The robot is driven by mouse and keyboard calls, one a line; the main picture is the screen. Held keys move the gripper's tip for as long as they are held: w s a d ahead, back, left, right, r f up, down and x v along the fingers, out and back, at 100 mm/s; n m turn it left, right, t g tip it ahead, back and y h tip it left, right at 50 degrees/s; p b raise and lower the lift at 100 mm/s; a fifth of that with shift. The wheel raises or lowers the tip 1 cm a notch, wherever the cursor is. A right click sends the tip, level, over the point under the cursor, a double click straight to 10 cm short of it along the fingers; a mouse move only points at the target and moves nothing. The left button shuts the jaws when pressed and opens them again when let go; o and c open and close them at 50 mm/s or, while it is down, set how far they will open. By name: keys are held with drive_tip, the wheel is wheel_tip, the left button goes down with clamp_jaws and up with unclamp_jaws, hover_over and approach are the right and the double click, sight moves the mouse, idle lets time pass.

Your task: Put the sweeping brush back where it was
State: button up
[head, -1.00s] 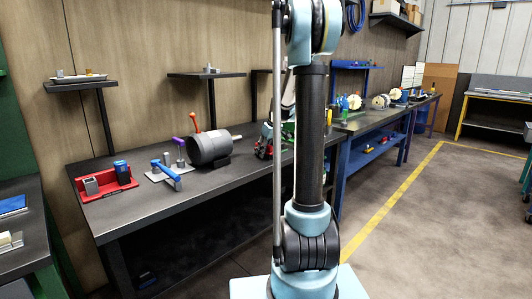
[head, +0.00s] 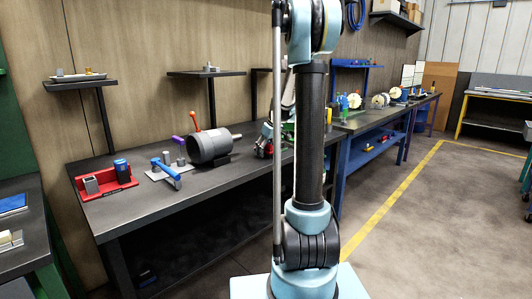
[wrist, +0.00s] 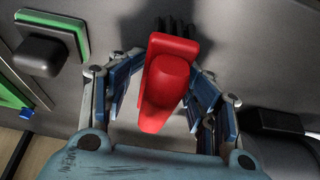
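In the head view, my gripper (head: 265,142) is small and partly hidden behind my arm column, just right of the grey motor, over the workbench (head: 215,190).
The grey motor (head: 208,146) lies left of my gripper. A blue-handled fixture (head: 168,172) and a red holder (head: 106,183) stand farther left on the bench. The wrist view shows a green-edged block (wrist: 50,45) at left and a dark cylinder (wrist: 275,125) at right.

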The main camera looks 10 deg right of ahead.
drive_tip(key=shift+r, duration=0.1)
drive_tip(key=shift+r, duration=0.25)
drive_tip(key=v, duration=1.2)
drive_tip(key=shift+a, duration=0.1)
drive_tip(key=s+a+f+m+g+h, duration=0.1)
drive_tip(key=s+a+f+m, duration=0.15)
drive_tip(key=s, duration=0.95)
drive_tip(key=s+a+f+m, duration=0.1)
drive_tip(key=s+f, duration=0.2)
drive_tip(key=s, duration=0.8)
drive_tip(key=s+d+f+m+h, duration=0.1)
drive_tip(key=s+f, duration=0.5)
drive_tip(key=s, duration=0.2)
drive_tip(key=s+d+f+m, duration=0.1)
drive_tip(key=s+f+m, duration=0.1)
drive_tip(key=s+f, duration=0.5)
drive_tip(key=shift+s+g+h, duration=0.3)
drive_tip(key=shift+s+h, duration=0.1)
drive_tip(key=shift+s, duration=0.75)
drive_tip(key=shift+m, duration=0.25)
